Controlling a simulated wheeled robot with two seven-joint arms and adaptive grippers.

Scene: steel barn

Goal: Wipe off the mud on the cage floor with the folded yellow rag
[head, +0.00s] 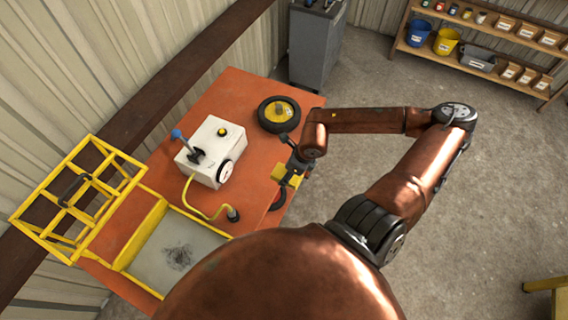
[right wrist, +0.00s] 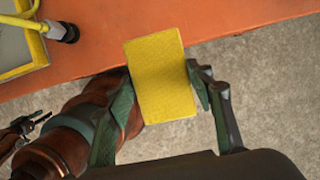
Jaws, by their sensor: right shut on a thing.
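The folded yellow rag (head: 283,180) is held in my right gripper (head: 292,172) at the right edge of the orange table. In the right wrist view the rag (right wrist: 161,75) sits between the fingers of my right gripper (right wrist: 163,92), overlapping the table edge and the concrete beyond. The yellow cage (head: 127,256) stands at the table's near left, with its barred lid (head: 60,190) swung open to the left. A dark mud smear (head: 178,256) lies on its grey floor (head: 200,240). In the wrist view a dark jointed part of mine shows at lower left; whether it is my left gripper is unclear.
A white box (head: 212,150) with a blue-topped lever stands on the orange table (head: 215,85). A yellow hose (head: 192,200) runs from it to the cage's rim. A yellow-hubbed wheel (head: 279,114) lies farther back. My brown body hides the cage's near right.

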